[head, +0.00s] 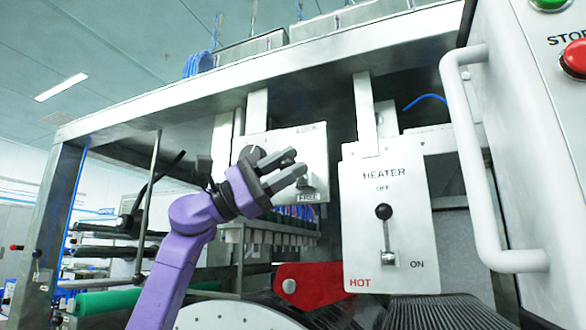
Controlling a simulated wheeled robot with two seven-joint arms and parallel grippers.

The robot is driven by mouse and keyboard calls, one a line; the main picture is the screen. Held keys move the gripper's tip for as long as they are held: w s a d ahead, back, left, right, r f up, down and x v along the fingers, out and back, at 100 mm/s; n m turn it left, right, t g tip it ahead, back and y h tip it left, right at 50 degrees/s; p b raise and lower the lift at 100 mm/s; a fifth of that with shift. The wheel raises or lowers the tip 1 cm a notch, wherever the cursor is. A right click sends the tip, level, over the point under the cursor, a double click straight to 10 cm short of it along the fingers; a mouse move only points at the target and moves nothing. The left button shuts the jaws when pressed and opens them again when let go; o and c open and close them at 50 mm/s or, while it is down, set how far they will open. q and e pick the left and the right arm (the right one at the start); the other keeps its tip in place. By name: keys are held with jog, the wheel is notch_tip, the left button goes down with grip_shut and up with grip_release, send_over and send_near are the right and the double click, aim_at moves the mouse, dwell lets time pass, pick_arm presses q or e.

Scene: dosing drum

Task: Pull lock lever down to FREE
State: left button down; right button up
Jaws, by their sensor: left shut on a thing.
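The lock panel (312,145) is a pale plate under the frame beam, marked LOCK at the top and FREE at the bottom. My left gripper (298,163) is in front of this panel, its dark fingers pointing up to the right, shut on the lock lever. The lever's knob is hidden by the fingers. The lever's exact angle cannot be told. My right gripper is not in view.
Right of the lock panel is a heater panel (354,225) with its own black-knobbed lever (385,228). A white handle (468,150) and a red stop button (574,57) are at the far right. A red bracket (318,284) and dark ribbed drum (435,312) lie below.

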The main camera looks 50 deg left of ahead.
pick_arm(q)
jog(key=shift+d+f, duration=0.1)
jog(key=c, duration=1.1)
grip_release()
jog(key=b+v, duration=0.2)
jog(key=v, duration=0.8)
jog(key=shift+s+f, duration=0.1)
jog(key=shift+s, duration=0.05)
